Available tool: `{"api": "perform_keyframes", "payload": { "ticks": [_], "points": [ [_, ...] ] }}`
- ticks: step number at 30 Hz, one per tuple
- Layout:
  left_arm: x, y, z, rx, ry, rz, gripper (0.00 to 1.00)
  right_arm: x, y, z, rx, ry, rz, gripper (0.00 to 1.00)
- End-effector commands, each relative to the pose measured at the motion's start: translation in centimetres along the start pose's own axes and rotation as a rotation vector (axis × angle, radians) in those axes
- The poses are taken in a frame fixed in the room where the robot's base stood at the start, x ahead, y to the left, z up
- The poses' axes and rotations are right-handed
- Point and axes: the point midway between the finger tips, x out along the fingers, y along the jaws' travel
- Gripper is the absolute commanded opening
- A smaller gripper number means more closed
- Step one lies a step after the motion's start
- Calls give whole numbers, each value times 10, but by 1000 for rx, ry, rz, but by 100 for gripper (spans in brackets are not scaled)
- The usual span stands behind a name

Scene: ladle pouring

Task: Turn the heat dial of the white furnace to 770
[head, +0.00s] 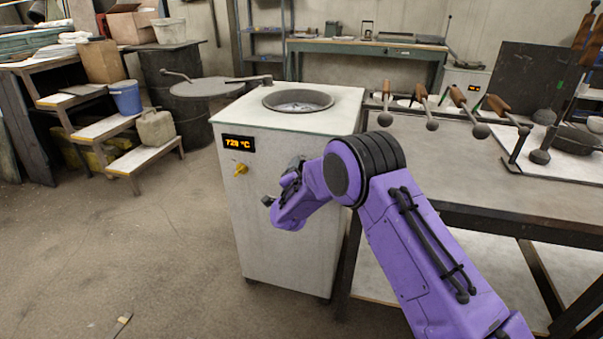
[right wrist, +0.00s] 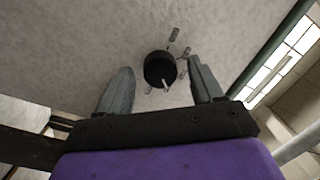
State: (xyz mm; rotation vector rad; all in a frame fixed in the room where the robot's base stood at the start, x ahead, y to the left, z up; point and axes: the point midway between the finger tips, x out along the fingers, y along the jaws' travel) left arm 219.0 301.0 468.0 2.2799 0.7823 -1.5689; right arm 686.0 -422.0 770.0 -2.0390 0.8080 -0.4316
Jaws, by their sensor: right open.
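The white furnace (head: 270,225) stands in the middle of the head view, with a lit orange display (head: 238,143) reading about 720 °C, its last digit unclear. In the right wrist view, the round black heat dial (right wrist: 158,69) has a pale pointer toward the lower right and several small marks around it. My right gripper (head: 281,182) is in front of the furnace's front face; its fingers (right wrist: 160,80) are open on either side of the dial, apart from it in the picture. The dial is not clearly visible in the head view. My left gripper is not in view.
A yellow knob (head: 240,169) sits below the display. The furnace top has a round opening (head: 298,100). A table (head: 440,160) with several wooden-handled ladles stands close on the right. A wooden step stand (head: 100,130) is at the left. The floor at front left is mostly clear.

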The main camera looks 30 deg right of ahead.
Motion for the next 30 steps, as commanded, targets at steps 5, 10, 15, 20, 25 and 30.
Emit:
{"api": "perform_keyframes", "payload": {
  "ticks": [5, 10, 15, 20, 25, 30],
  "points": [
    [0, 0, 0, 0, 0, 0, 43, 0, 0, 0, -1, 0, 0, 56],
    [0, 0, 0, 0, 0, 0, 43, -1, 0, 0, -1, -1, 0, 10],
    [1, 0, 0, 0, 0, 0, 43, -1, 1, 1, 4, -1, -1, 10],
    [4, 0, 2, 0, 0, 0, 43, -1, 2, 1, 42, 2, -4, 10],
    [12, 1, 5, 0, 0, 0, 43, -1, 4, 2, 135, 7, -11, 10],
    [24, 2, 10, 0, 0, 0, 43, -1, 5, 3, 272, 16, -24, 10]
  ]
}}
